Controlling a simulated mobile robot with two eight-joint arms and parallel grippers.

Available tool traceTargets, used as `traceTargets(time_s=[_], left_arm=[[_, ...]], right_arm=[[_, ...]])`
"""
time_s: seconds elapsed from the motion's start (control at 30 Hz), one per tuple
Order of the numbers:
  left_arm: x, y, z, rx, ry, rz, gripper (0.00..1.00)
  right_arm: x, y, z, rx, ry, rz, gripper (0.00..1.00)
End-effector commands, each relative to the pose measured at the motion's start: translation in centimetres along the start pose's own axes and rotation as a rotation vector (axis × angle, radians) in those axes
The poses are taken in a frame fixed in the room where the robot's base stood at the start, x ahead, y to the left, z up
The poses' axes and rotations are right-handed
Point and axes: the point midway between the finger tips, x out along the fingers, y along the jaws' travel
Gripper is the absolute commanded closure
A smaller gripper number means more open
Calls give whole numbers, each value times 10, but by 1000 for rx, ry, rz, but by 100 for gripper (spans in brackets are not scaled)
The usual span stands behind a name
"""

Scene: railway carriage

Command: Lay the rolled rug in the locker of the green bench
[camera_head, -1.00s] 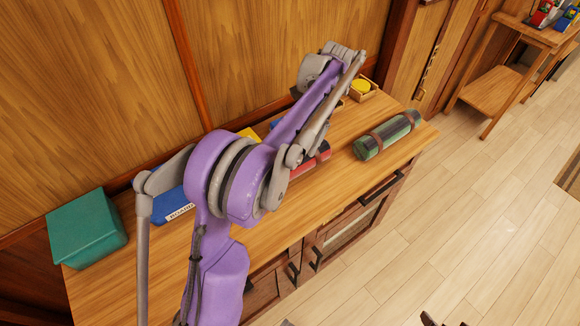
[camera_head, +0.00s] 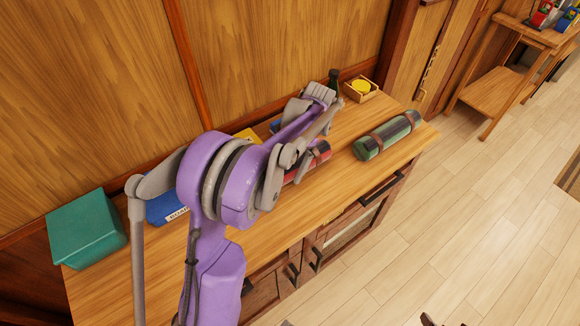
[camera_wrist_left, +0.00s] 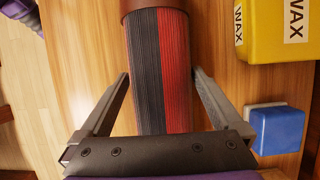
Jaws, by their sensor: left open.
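A red and black striped roll with a brown strap lies on the wooden cabinet top; it shows in the head view (camera_head: 321,153), partly behind my arm, and in the left wrist view (camera_wrist_left: 176,65). A green and dark roll with brown straps (camera_head: 392,132) lies to its right, near the cabinet's right end. My left gripper (camera_wrist_left: 160,76) is open, with one finger on each side of the striped roll in the left wrist view; contact cannot be told.
A yellow box marked WAX (camera_wrist_left: 276,30) and a blue and white block (camera_wrist_left: 277,130) are close right of the roll.

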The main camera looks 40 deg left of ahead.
Motion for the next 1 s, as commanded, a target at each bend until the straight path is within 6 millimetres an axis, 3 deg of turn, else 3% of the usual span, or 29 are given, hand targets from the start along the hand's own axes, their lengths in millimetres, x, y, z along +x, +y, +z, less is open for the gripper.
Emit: traceTargets(time_s=[0.07,0.6,0.87,1.0], left_arm=[[0,0,0,0,0,0,4],[0,0,0,-1,0,0,100],[-2,0,1,-1,0,0,100],[-16,0,7,-1,0,0,100]], right_arm=[[0,0,0,0,0,0,0],[0,0,0,0,0,0,0],[0,0,0,0,0,0,0],[0,0,0,0,0,0,0]])
